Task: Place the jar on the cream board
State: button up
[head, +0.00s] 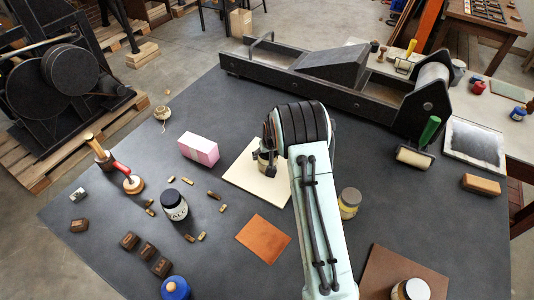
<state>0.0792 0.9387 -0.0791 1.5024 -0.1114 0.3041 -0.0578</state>
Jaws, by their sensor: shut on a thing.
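The cream board (244,172) lies flat on the dark table near the middle. My gripper (266,158) is over the board, mostly hidden behind my own arm. It is shut on a jar (264,168), of which only a small pale and dark part shows between the fingers. The jar is over the board's upper middle in the picture. I cannot tell whether its base touches the board.
A pink and white block (198,150) stands left of the board. An orange sheet (263,239) lies below it. A black-lidded jar (174,207) and a yellowish jar (350,203) stand nearby. A long black press (330,82) runs along the back.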

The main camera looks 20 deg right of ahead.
jog(key=shift+f, duration=0.1)
jog(key=o, duration=1.2)
jog(key=shift+s+r, duration=0.1)
jog(key=shift+r, duration=0.4)
jog(key=s+a+r+g, duration=0.1)
jog(key=s+a+r, duration=0.2)
jog(key=s+r, duration=1.15)
jog(key=s+a+r+g, duration=0.1)
jog(key=s, duration=0.7)
jog(key=s+a+r+g, duration=0.1)
jog(key=s+r, duration=0.1)
jog(key=s, duration=0.6)
jog(key=s+a+r+n+g, duration=0.1)
jog(key=s+a, duration=0.1)
jog(key=s, duration=0.6)
jog(key=shift+s+r+g+y, duration=0.4)
